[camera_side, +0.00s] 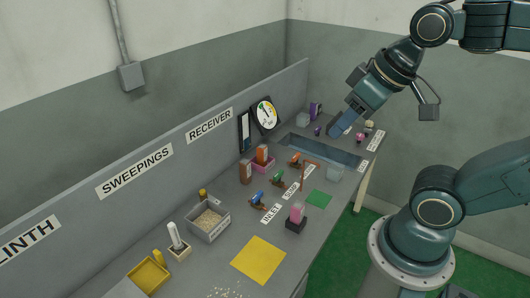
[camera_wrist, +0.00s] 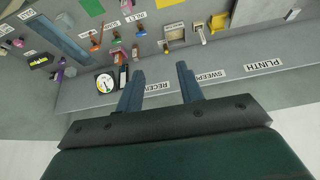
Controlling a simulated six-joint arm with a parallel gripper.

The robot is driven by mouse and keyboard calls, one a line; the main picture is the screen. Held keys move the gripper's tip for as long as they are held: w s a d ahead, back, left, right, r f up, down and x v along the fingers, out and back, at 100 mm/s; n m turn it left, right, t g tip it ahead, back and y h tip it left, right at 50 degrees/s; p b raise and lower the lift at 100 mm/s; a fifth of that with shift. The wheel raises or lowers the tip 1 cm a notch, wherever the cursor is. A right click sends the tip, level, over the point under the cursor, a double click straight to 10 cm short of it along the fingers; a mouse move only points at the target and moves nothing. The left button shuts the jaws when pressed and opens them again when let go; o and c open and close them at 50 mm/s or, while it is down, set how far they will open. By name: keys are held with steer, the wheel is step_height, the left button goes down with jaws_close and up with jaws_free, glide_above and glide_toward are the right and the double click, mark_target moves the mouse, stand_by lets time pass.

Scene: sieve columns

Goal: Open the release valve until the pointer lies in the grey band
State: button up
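The round gauge (camera_side: 264,113) has a white face and black rim and stands against the back panel; it also shows in the wrist view (camera_wrist: 104,83). I cannot read which is the release valve. My gripper (camera_side: 338,126) is open and empty, in the air above the trough; its fingers (camera_wrist: 160,73) hold nothing.
A sunken trough (camera_side: 345,154) lies right of the valves. A yellow mat (camera_side: 258,260), green mat (camera_side: 319,199), grey bin (camera_side: 207,220) and pink beaker on a dark base (camera_side: 297,213) are on the bench. Bottles and a purple block (camera_side: 315,109) stand at the far end.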

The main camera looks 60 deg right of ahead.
steer(key=w+d+f+m+g+h, duration=0.1)
steer(key=w+d+f+m, duration=0.2)
steer(key=w+d+m, duration=0.55)
steer(key=w+d+f+m+g+h, duration=0.1)
steer(key=w+d+f+h, duration=0.15)
steer(key=w+d, duration=0.75)
steer(key=m+g+h, duration=0.1)
steer(key=m+g, duration=0.3)
steer(key=m, duration=0.4)
glide_above(295, 156)
steer(key=a, duration=0.6)
step_height(295, 156, down, 25)
steer(key=shift+d, duration=0.2)
steer(key=shift+s+f, duration=0.1)
steer(key=shift+f, duration=0.1)
steer(key=shift+w+x, duration=0.1)
steer(key=shift+x, duration=3.3)
steer(key=shift+w+x, duration=0.15)
steer(key=shift+x, duration=3.2)
steer(key=shift+c, duration=0.5)
